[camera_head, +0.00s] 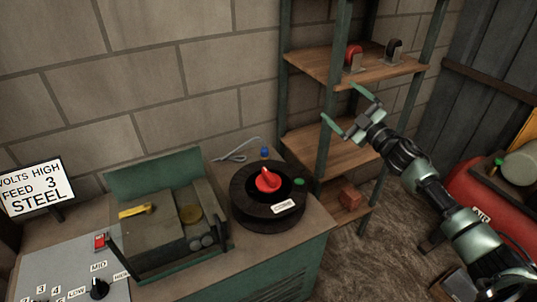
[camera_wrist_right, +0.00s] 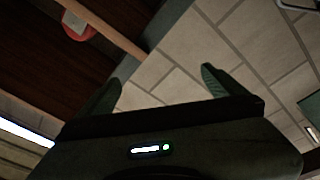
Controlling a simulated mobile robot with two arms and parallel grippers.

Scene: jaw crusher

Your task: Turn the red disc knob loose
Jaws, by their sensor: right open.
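The red disc knob (camera_head: 267,180) sits on top of a round black drum (camera_head: 250,205) on the bench, in the middle of the head view. A raised red grip stands up from the disc. My right gripper (camera_head: 342,107) is open and empty, up and to the right of the knob, in front of the wooden shelves and well apart from the knob. In the right wrist view its two fingers (camera_wrist_right: 160,85) are spread, with the block wall behind them. The knob does not show there. My left gripper is not in view.
A control panel (camera_head: 70,270) with a black dial is at the lower left. Wooden shelves (camera_head: 320,150) hold a red and a black handled item. A red tank (camera_head: 490,205) stands at the right.

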